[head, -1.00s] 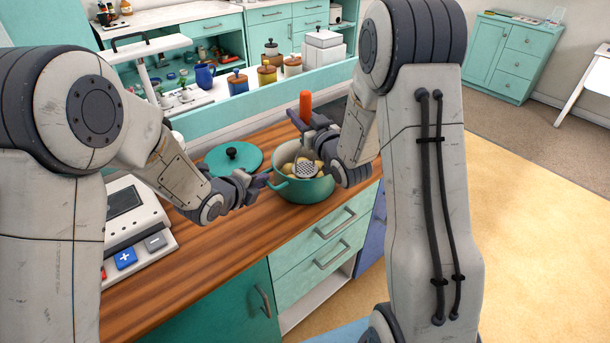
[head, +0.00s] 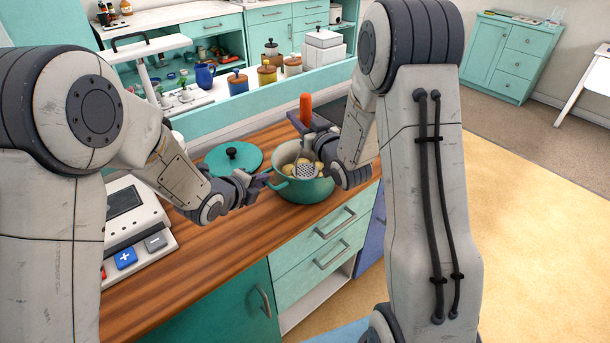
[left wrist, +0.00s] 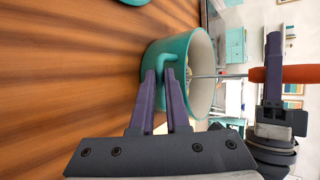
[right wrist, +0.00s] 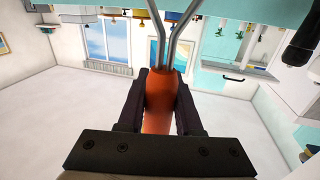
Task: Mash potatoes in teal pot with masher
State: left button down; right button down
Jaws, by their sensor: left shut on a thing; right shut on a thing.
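The teal pot (head: 310,188) stands on the wooden counter with several pale potatoes (head: 289,169) inside. My left gripper (head: 262,180) is shut on the pot's left handle, which also shows between its fingers in the left wrist view (left wrist: 168,78). My right gripper (head: 312,132) is shut on the masher's orange handle (head: 305,108); the handle fills the jaws in the right wrist view (right wrist: 160,100). The masher is about upright, its perforated silver head (head: 305,170) inside the pot at the potatoes. Whether the head presses on them is hard to tell.
The teal lid (head: 234,158) with a black knob lies on the counter behind and left of the pot. A white scale-like device (head: 135,222) stands at the left. Canisters (head: 267,77) line the back ledge. The front counter (head: 215,255) is clear.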

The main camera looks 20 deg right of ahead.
jog(key=shift+f, duration=0.75)
dwell(0.3)
jog(key=shift+r, duration=0.1)
jog(key=shift+r, duration=1.6)
jog(key=shift+a, duration=0.1)
jog(key=a, duration=0.3)
jog(key=shift+s+a, duration=0.15)
jog(key=shift+s, duration=0.1)
jog(key=shift+f, duration=0.65)
jog(key=shift+f, duration=0.3)
